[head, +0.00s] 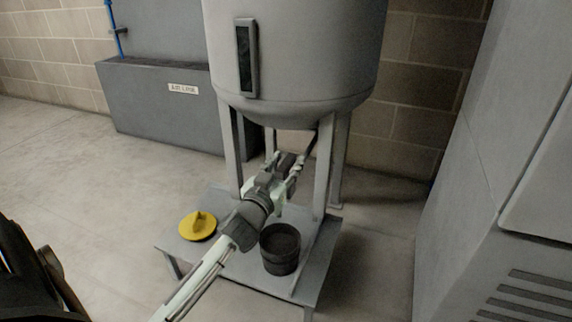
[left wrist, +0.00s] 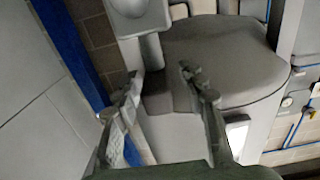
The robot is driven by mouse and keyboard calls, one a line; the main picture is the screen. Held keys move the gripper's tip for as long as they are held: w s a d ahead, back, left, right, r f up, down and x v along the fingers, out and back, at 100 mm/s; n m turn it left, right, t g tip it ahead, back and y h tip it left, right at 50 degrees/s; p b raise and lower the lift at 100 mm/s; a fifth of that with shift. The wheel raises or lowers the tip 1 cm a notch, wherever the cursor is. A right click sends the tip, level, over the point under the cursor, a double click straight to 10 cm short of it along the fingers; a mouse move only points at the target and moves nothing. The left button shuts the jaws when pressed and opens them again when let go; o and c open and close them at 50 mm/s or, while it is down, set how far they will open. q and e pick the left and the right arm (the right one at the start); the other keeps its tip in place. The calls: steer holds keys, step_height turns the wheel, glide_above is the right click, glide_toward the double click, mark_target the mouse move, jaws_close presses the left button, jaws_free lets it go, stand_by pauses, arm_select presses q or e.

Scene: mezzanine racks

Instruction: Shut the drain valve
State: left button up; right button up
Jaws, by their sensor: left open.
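The grey tank (head: 295,50) stands on legs above a low grey platform. My left gripper (head: 290,165) is under the tank's rounded bottom, open, with its arm reaching over the platform. A thin dark bar (head: 311,143) shows just beyond it under the tank; it may be part of the drain valve, which my gripper partly hides. In the left wrist view a grey pipe-like part (left wrist: 152,50) and a darker block lie between or just beyond the open fingers (left wrist: 162,76). I cannot tell whether the fingers touch them, nor the valve's position. My right gripper is not in view.
A black bucket (head: 281,262) and a yellow disc with a raised grip (head: 198,226) stand on the low platform (head: 314,262). A grey labelled box (head: 160,110) is behind left. A tall grey cabinet (head: 495,160) closes the right side. Open floor lies left.

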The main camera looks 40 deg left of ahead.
arm_select(q)
jaws_close()
stand_by(0.3)
